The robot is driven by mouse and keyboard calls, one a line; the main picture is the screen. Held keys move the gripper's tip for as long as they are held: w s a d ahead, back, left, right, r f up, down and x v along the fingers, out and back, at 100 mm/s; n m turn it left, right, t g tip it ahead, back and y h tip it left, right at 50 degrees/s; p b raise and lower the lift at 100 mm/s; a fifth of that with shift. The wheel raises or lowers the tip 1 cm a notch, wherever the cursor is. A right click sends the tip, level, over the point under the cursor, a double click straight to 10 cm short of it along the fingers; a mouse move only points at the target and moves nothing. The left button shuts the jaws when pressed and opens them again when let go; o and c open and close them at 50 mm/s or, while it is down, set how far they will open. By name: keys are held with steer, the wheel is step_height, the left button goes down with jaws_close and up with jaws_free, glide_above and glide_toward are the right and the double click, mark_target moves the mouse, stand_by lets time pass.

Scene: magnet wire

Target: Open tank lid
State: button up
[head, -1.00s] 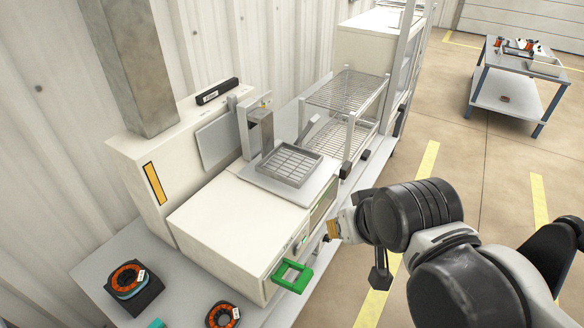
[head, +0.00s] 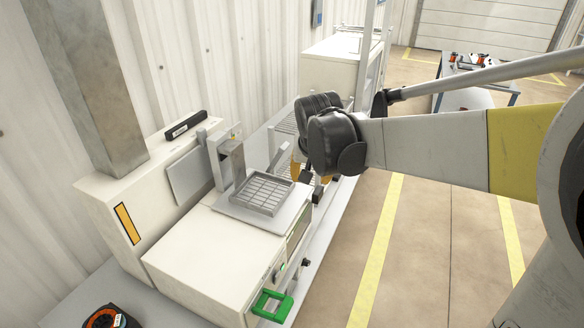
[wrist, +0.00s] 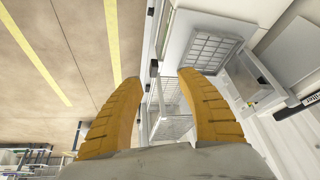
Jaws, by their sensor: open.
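A white box-like cabinet (head: 330,70) stands farther back along the wall. I cannot tell which part is the tank lid. My gripper (wrist: 160,77) is open and empty, its two orange fingers apart in the wrist view. In the head view it hangs beside the tray, partly hidden by my wrist. The tray also shows beyond the fingers in the wrist view (wrist: 207,50).
A wire rack (head: 284,126) stands behind the machine, partly hidden by my arm. A grey post (head: 90,90) rises at the left. The floor right of the bench is clear up to a far worktable (head: 480,98).

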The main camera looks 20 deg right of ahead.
steer(key=w+d+f+m+g+h+p, duration=0.1)
steer(key=w+d+f, duration=0.15)
steer(key=w, duration=0.25)
steer(key=w+d+f+m, duration=0.1)
steer(key=w+d+f, duration=0.1)
steer(key=w+f, duration=0.25)
steer(key=m, duration=0.2)
glide_toward(318, 191)
steer(key=shift+g, duration=0.4)
steer(key=b+x, duration=0.1)
steer(key=x, duration=0.2)
steer(key=b+x, duration=0.1)
steer(key=x, duration=0.3)
steer(key=b+x, duration=0.1)
steer(key=x, duration=0.2)
steer(key=shift+w+d+f, duration=0.1)
steer(key=shift+w+f, duration=0.1)
steer(key=shift+w, duration=0.3)
jaws_close()
